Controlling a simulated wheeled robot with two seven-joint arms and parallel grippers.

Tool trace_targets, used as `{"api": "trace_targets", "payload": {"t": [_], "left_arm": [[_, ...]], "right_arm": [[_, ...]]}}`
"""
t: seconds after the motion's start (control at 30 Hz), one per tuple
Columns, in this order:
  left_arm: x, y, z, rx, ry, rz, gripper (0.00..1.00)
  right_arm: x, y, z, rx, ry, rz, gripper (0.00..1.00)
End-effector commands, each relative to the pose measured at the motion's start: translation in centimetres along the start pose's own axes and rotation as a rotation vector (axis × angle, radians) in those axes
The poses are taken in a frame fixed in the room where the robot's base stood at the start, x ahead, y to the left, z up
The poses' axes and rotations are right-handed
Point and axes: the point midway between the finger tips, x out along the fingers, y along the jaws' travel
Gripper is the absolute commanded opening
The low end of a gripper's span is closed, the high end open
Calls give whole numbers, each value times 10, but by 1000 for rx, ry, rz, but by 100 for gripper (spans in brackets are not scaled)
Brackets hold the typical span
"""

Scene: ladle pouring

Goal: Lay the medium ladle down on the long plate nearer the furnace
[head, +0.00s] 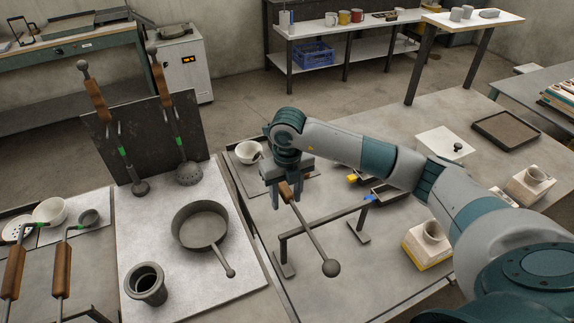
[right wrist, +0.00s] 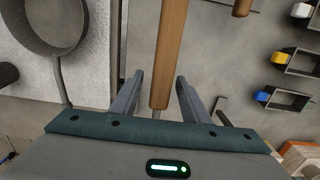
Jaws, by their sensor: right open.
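A ladle-like tool with a wooden grip (right wrist: 170,45) and a dark rod ending in a ball (head: 331,268) slopes across a dark bar rest (head: 335,215). I cannot tell whether it is the medium ladle; its far end is hidden behind my right gripper. My right gripper (head: 290,188) is open, with its fingers either side of the wooden grip. The wrist view shows a gap on each side. My left gripper is not in view. A white cabinet with a lit display (head: 184,60) stands at the back; whether it is the furnace is unclear. I cannot pick out the long plates with certainty.
A pan (head: 200,228) and a dark pot (head: 146,284) stand on a pale slab. Two ladles (head: 140,186) (head: 190,172) lean on a dark panel. More wooden-handled tools (head: 62,268) lie at left. A white bowl (head: 248,152) and molds (head: 428,236) stand around the right table.

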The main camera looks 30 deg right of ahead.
Motion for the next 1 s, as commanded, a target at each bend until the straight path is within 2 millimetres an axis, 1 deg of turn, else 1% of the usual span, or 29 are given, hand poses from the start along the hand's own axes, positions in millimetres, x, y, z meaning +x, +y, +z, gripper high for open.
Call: {"api": "trace_targets", "payload": {"t": [0.17,0.27,0.57,0.6,0.8,1.0], "left_arm": [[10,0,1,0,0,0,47],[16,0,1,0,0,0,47],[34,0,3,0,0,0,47],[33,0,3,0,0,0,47],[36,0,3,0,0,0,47],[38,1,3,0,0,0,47]], "right_arm": [[-24,0,1,-1,-7,1,42],[-42,0,1,-1,-8,0,42],[-104,0,1,-1,-9,0,42],[-112,0,1,0,-8,0,42],[-140,0,1,0,-7,-1,42],[-156,0,0,0,-5,0,42]]}}
